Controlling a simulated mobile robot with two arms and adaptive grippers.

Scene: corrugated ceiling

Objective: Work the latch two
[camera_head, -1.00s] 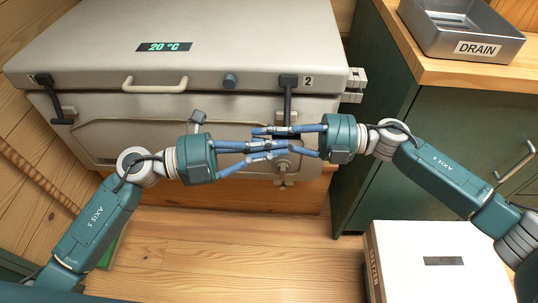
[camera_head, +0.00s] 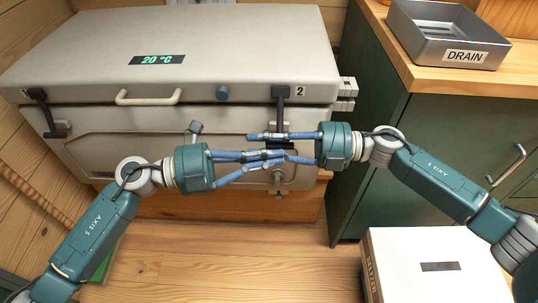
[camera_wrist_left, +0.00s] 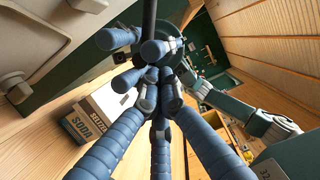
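Latch two (camera_head: 280,100) is the dark lever hanging at the chest front's right side, beside the printed 2. Its lower end is hidden behind blue fingers. My left gripper (camera_head: 277,158) reaches in from the left, just below the lever; its fingers converge at the tips, and contact is unclear. My right gripper (camera_head: 255,144) comes from the right with fingers spread apart, its upper finger crossing at the lever's lower end. In the left wrist view, my left fingers (camera_wrist_left: 160,92) point at the right gripper's blue fingers (camera_wrist_left: 128,60), and a dark bar shows above them.
The grey chest (camera_head: 200,50) shows 20 °C and has a second dark latch (camera_head: 42,110) at left. A green cabinet (camera_head: 440,130) with a drain tray (camera_head: 447,32) stands at right. A white box (camera_head: 430,245) sits on the floor at lower right.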

